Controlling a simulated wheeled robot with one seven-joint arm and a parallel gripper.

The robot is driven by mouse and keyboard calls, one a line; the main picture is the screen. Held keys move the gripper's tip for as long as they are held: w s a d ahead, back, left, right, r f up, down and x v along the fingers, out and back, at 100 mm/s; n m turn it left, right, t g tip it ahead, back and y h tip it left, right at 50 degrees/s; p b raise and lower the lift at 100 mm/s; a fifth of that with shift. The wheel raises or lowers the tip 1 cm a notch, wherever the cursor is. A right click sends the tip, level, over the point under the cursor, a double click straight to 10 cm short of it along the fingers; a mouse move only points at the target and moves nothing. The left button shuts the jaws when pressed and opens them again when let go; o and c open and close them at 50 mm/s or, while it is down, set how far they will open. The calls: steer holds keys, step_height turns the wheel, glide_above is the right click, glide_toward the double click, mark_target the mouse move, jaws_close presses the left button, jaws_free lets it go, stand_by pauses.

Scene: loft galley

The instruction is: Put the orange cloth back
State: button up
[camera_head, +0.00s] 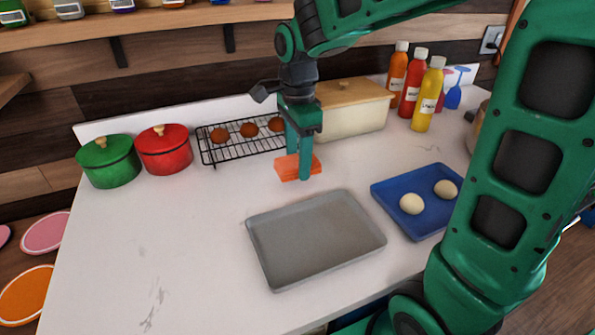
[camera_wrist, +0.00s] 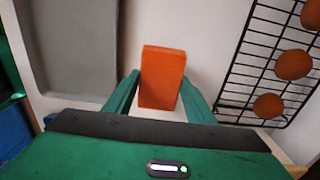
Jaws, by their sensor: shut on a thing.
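The orange cloth (camera_head: 288,168) looks like a small folded block. It is between the fingers of my gripper (camera_head: 304,172), above or at the white counter behind the grey tray; I cannot tell whether it touches the counter. In the wrist view the orange cloth (camera_wrist: 162,77) stands out between the two green fingers of my gripper (camera_wrist: 160,95). My gripper is shut on it. The cloth's lower part is partly hidden by the fingers in the head view.
A grey tray (camera_head: 315,240) lies empty in front. A blue tray (camera_head: 425,225) with two pale balls is at right. A wire rack (camera_head: 235,150) with brown round items, red pot (camera_head: 164,152), green pot (camera_head: 109,163), bread box (camera_head: 352,115) and bottles (camera_head: 428,98) line the back. The left counter is clear.

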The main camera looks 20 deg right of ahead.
steer(key=shift+f, duration=2)
steer(key=o, duration=1)
steer(key=shift+f, duration=0.1)
step_height(320, 180, up, 12)
steer(key=shift+r, duration=0.1)
